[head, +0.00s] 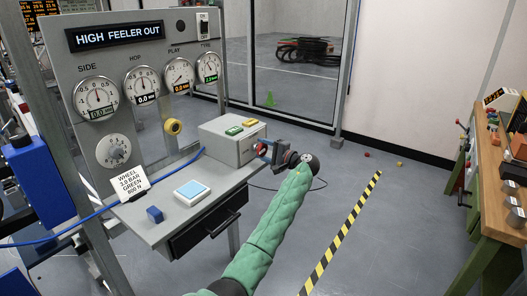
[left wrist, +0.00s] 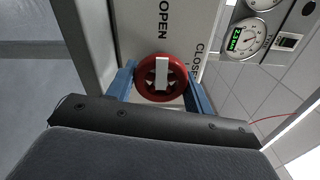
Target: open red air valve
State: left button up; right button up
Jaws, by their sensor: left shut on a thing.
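The red air valve (head: 262,149) is a small round wheel on the right side of the grey box on the bench. In the left wrist view the red wheel (left wrist: 143,79) has a white bar across it, upright in the picture. The word OPEN is printed above the wheel and CLOSE, partly cut off, to its right. My left gripper (head: 266,150) is at the wheel, its blue fingers (left wrist: 162,88) on either side of the rim, shut on it. The left arm has a green quilted sleeve. My right gripper is not in view.
The grey box (head: 226,142) has a green and a yellow button on top. The gauge panel (head: 150,62) stands behind, reading HIGH FEELER OUT. A blue-topped pad (head: 193,189) lies on the bench. A wooden workbench (head: 494,190) stands right; the floor between is mostly clear.

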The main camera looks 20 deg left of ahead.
aim_at(265, 151)
pick_arm(q)
jog(key=o, duration=1)
jog(key=shift+a, duration=0.1)
jog(key=shift+c, duration=0.2)
jog(key=shift+s+d, duration=0.1)
jog(key=shift+d, duration=0.2)
jog(key=b+v, duration=0.1)
jog(key=v, duration=0.4)
jog(key=shift+s+d+f, duration=0.1)
jog(key=shift+d, duration=0.3)
jog(key=shift+s+d, duration=0.3)
jog(key=shift+d, duration=0.35)
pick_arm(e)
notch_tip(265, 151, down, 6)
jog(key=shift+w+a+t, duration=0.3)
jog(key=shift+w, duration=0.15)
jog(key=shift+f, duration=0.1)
